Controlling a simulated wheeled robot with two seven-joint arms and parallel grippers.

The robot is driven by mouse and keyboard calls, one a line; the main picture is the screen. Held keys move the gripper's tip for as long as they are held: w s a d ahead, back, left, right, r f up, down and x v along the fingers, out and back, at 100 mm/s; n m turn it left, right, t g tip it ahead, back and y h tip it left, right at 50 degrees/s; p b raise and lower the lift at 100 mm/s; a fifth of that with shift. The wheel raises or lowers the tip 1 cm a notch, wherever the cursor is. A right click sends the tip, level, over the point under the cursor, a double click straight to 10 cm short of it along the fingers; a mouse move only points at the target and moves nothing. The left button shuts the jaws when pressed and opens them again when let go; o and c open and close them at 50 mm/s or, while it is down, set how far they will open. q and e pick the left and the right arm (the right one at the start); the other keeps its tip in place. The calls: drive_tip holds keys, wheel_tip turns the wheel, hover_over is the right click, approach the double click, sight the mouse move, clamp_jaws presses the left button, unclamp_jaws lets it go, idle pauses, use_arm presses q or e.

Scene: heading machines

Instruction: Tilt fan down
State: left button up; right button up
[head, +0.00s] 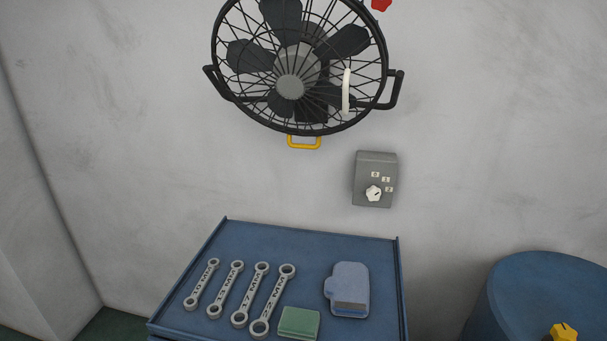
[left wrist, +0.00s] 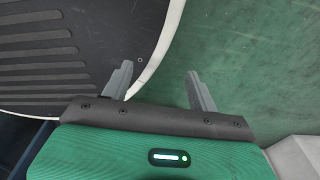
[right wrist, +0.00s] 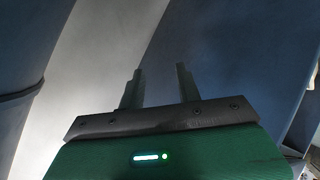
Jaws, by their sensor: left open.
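The black caged fan (head: 290,87) hangs on the wall at the top of the head view, its top edge cut off. Its face points outward, with a yellow handle (head: 304,143) at the bottom rim and a black bracket (head: 397,90) at each side. Neither gripper shows in the head view. My left gripper (left wrist: 158,85) is open and empty in the left wrist view, over the green floor and far from the fan. My right gripper (right wrist: 158,85) has its fingers apart and empty in the right wrist view, near a blue surface.
A grey control box (head: 375,180) with a white knob is on the wall below the fan. A blue tray top (head: 222,245) holds several wrenches (head: 238,290), a green block (head: 299,322) and a blue block (head: 347,289). A blue drum (head: 545,285) stands right.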

use_arm(q)
drive_tip(key=s+p, duration=0.1)
drive_tip(key=s, duration=0.1)
drive_tip(key=s+a+p, duration=0.1)
drive_tip(key=s, duration=0.2)
drive_tip(key=shift+r, duration=0.2)
use_arm(e)
drive_tip(key=s+a+f+m+g, duration=0.2)
drive_tip(key=s+f, duration=0.3)
drive_tip(key=s, duration=0.9)
drive_tip(key=s+a+f+m+g, duration=0.2)
drive_tip(key=s+f+g, duration=0.3)
drive_tip(key=s, duration=0.9)
drive_tip(key=s+a+f+m+g, duration=0.2)
drive_tip(key=s+f, duration=0.5)
drive_tip(key=s, duration=0.8)
drive_tip(key=shift+a+f+m+g+h, duration=0.15)
drive_tip(key=shift+a+m+g+h, duration=0.2)
drive_tip(key=shift+a+g, duration=0.55)
drive_tip(key=shift+s, duration=0.1)
